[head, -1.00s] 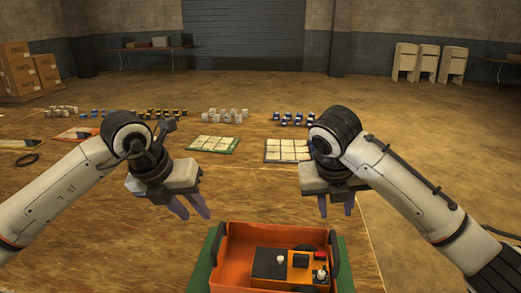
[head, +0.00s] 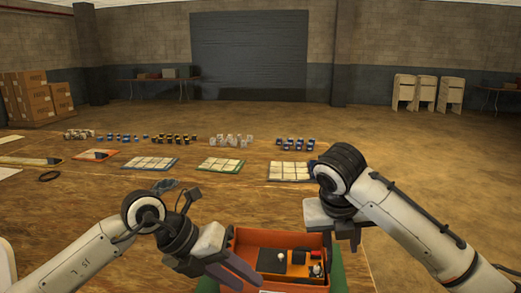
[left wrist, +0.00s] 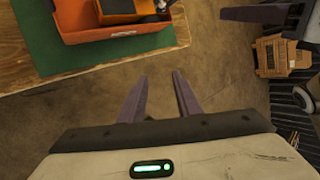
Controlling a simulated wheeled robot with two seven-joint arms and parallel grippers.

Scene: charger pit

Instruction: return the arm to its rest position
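My left gripper (head: 243,272) is low in the head view, beside the front left of the orange tray (head: 283,238). In the left wrist view its two purple-grey fingers (left wrist: 160,82) are apart with nothing between them, above the bare floor past the table edge. My right gripper (head: 346,242) hangs pointing down at the tray's right side. Its fingers are partly hidden and I cannot tell their gap. The tray holds an orange and black device (head: 302,262) with a white knob and a red part. The tray stands on a green mat (left wrist: 45,50).
The wooden table (head: 110,205) spreads ahead and left, mostly clear. At its back lie several flat grid trays (head: 220,165) and rows of small parts (head: 175,138). A wooden crate-like thing (left wrist: 270,55) is on the floor at right.

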